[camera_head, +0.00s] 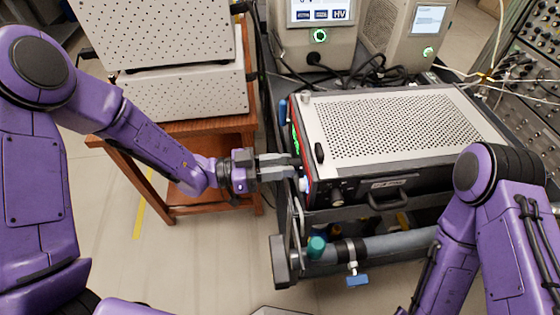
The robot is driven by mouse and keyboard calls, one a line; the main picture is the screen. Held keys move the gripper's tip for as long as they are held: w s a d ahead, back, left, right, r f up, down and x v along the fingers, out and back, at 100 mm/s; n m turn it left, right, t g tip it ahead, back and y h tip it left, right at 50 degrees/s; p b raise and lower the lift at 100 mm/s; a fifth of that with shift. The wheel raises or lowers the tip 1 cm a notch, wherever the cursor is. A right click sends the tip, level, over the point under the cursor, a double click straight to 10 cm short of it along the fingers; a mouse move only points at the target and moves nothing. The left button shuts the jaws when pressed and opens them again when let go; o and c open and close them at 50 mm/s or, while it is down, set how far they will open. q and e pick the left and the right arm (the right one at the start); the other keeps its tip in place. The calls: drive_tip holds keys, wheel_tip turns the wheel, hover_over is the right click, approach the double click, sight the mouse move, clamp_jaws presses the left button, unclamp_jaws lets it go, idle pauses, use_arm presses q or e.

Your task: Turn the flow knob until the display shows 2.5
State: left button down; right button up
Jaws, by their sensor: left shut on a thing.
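The particle classifier (400,125) is a box with a perforated grey top and dark sides, on a dark cart. Its front panel faces left and is seen at a steep angle. A green lit display (296,141) shows on that panel, but its digits cannot be read from here. My left gripper (294,166) reaches in from the left and is shut at the lower part of the panel, on what appears to be the flow knob. The fingers and the angle mostly hide the knob. A small white-blue part (304,184) shows just below the fingertips. My right gripper is out of view.
A wooden stand (180,130) with perforated metal boxes (160,35) is at the left. Devices with screens (318,35) stand behind the classifier. A grey pipe with a teal cap (317,246) and a blue valve (357,280) runs below it. Floor is clear at lower left.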

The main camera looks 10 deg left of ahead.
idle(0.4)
use_arm(q)
drive_tip(key=c, duration=1.1)
unclamp_jaws()
drive_tip(key=b+v, duration=0.1)
drive_tip(key=v, duration=0.9)
drive_tip(key=shift+s+a+r, duration=0.1)
drive_tip(key=shift+a, duration=0.2)
